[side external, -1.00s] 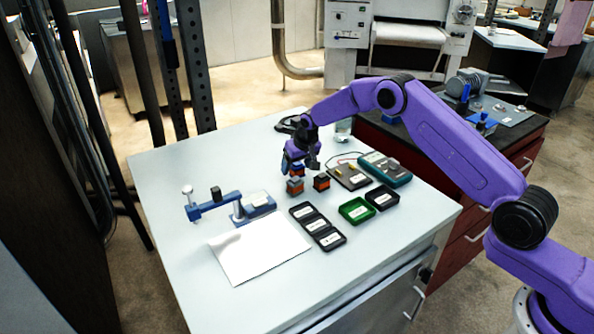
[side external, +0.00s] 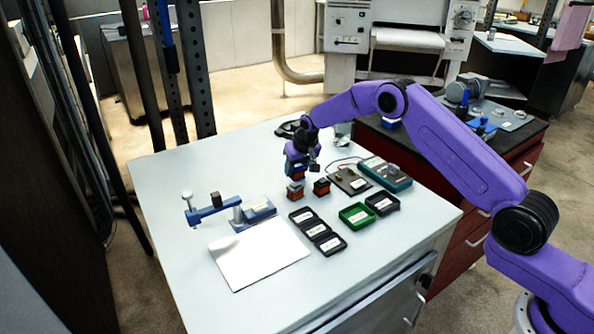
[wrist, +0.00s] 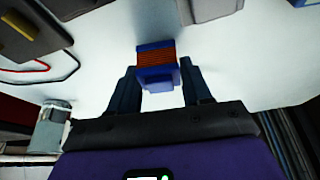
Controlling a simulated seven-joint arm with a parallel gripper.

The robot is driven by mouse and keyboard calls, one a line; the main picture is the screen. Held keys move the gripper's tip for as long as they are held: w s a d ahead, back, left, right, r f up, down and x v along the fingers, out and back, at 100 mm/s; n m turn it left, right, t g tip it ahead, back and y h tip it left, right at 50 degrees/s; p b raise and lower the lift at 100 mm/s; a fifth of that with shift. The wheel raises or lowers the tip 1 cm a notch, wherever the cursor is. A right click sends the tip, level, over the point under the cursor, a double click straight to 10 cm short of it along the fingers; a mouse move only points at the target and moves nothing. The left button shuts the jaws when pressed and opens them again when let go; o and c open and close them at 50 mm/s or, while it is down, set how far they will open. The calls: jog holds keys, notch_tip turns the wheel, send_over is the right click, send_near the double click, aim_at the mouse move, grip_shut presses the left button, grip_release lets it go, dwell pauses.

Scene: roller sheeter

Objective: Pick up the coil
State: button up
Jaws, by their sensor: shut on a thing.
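A coil with a blue bobbin and an orange-red winding (wrist: 157,58) is between the two dark fingers of my gripper (wrist: 160,86) in the wrist view. In the side view the held coil (side external: 298,173) shows just below my gripper (side external: 301,163). My gripper is shut on it. Two similar small coils stand on the table: one (side external: 295,190) directly below the held coil in the picture, one (side external: 321,187) to its right. I cannot tell how far the held coil is above the table.
Black trays (side external: 317,230) and a green tray (side external: 357,216) lie to the front right. A circuit board (side external: 349,181) and a teal-cased device (side external: 385,174) lie to the right. A blue fixture (side external: 232,211) and a white sheet (side external: 258,254) are front left. The table's left is clear.

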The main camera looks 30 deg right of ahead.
jog(key=s+d+r, duration=0.1)
jog(key=s+r, duration=1.1)
jog(key=s, duration=0.1)
jog(key=shift+n, duration=0.4)
jog(key=shift+w+d+f, duration=0.9)
jog(key=shift+d+f, duration=0.7)
jog(key=shift+d, duration=0.35)
jog(key=shift+w+d+f, duration=0.9)
jog(key=shift+d+f, duration=0.75)
jog(key=shift+d, duration=0.35)
jog(key=shift+w+d+f, duration=0.9)
jog(key=shift+d+f, duration=0.7)
jog(key=shift+d, duration=0.35)
jog(key=shift+f, duration=1.05)
jog(key=o, duration=1.2)
jog(key=shift+c, duration=1.4)
jog(key=shift+o, duration=0.9)
jog(key=shift+r, duration=0.4)
notch_tip(320, 180, up, 6)
jog(key=shift+r, duration=0.15)
